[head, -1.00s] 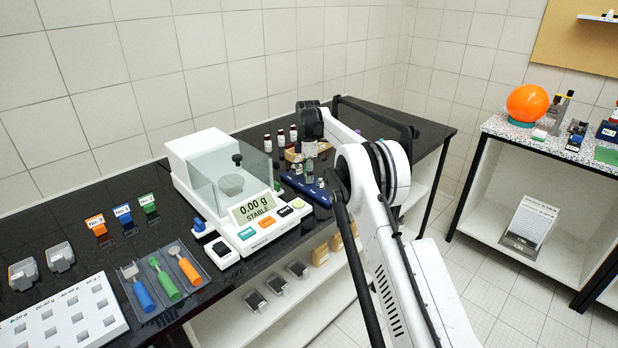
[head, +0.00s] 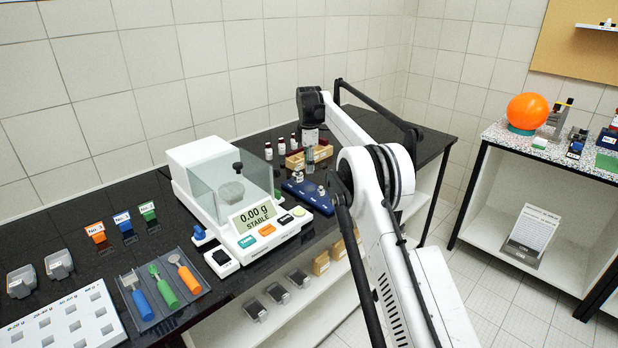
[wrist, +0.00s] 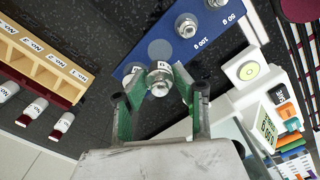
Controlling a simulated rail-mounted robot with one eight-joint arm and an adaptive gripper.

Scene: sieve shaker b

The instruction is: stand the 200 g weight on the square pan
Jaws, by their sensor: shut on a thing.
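In the wrist view my gripper (wrist: 158,97) has its green-padded fingers shut on a shiny metal weight (wrist: 160,82), taken to be the 200 g one; its label is only partly readable. The weight is over the edge of the blue weight block (wrist: 200,50), beside an empty round spot; whether it is clear of the block I cannot tell. In the head view my gripper (head: 311,163) is above the blue block (head: 308,197), and the held weight is hard to make out. A small white unit with a dark square top (head: 221,258), possibly the square pan, stands left of the balance front.
The glass-shielded balance (head: 232,190) reads 0.00 g. Other weights (wrist: 187,25) stand on the blue block. A grey tool tray (head: 160,290) lies at the front left.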

